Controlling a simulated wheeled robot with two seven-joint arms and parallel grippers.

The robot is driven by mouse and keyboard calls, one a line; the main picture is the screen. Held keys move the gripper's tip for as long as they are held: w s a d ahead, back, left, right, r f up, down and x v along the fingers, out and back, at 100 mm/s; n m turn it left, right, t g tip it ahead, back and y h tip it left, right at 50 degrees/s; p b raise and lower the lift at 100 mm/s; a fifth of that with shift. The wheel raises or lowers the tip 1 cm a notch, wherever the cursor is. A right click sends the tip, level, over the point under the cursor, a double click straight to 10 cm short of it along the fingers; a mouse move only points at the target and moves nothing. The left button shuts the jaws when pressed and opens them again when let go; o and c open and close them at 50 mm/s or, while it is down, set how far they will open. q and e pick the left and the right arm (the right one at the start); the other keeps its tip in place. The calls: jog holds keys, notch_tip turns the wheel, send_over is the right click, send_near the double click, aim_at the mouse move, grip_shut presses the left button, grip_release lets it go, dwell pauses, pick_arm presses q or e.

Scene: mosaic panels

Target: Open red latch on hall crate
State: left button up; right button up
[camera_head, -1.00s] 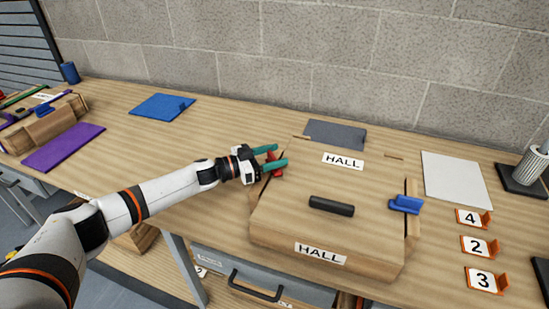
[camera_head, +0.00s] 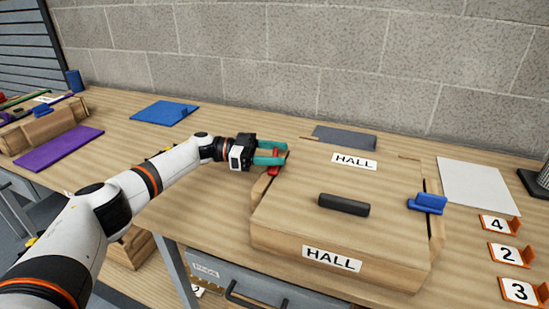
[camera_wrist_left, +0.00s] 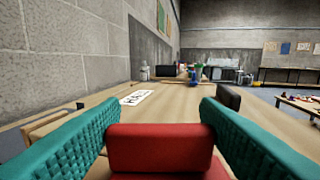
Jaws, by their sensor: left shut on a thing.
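A blue latch (camera_head: 427,203) is on the crate's right side. My right gripper does not show.
Number cards (camera_head: 505,254) stand in orange holders at the right. A white panel (camera_head: 478,187) and a dark grey panel (camera_head: 344,138) lie at the back. Blue (camera_head: 164,112) and purple (camera_head: 59,149) panels lie to the left. The wall runs behind the table.

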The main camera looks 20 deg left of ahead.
pick_arm(q)
jog(key=o, duration=1)
jog(key=shift+b+v, duration=1.55)
jog(key=shift+v, duration=4.4)
